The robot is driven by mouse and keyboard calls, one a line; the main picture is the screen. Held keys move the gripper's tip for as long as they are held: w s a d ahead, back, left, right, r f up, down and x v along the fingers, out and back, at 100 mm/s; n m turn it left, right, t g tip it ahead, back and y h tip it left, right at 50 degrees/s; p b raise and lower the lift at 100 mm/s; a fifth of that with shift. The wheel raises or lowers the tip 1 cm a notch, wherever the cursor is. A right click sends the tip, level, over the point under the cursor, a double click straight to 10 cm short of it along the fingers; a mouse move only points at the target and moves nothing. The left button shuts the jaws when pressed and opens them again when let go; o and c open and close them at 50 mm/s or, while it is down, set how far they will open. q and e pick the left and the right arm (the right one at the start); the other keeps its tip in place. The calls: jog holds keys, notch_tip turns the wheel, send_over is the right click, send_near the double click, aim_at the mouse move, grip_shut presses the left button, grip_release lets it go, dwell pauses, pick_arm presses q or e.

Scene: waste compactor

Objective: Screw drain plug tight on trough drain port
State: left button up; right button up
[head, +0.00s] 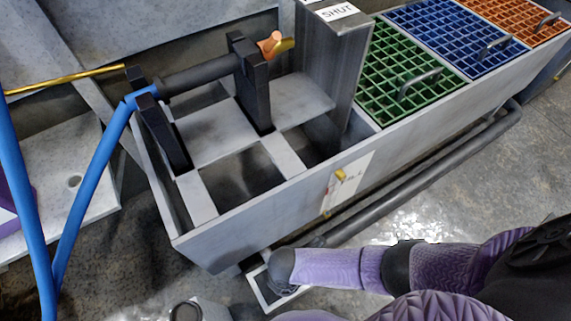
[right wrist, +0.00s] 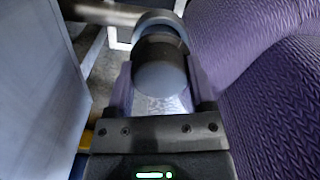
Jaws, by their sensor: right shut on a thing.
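The grey trough (head: 290,205) runs diagonally through the head view. My right arm reaches in from the right, low beside its front wall; the right gripper cannot be made out there. In the right wrist view my right gripper (right wrist: 160,100) is shut on a round grey piece with a dark band, seemingly the drain plug (right wrist: 160,78). A rounded grey-blue part (right wrist: 160,25) lies just beyond it, in line with it. It may be the drain port; whether they touch or are threaded together is unclear. My left gripper is out of view.
A grey pipe (head: 430,175) runs low along the trough's front. Green (head: 400,85), blue (head: 455,35) and orange (head: 510,12) grates cover the trough's far end. A post marked SHUT (head: 325,60) stands beside them. Blue tubing (head: 85,195) rises at left. A pale-rimmed tray (head: 270,300) lies below.

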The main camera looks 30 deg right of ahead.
jog(key=shift+f+b, duration=0.6)
jog(key=shift+f, duration=0.35)
dwell(1.1)
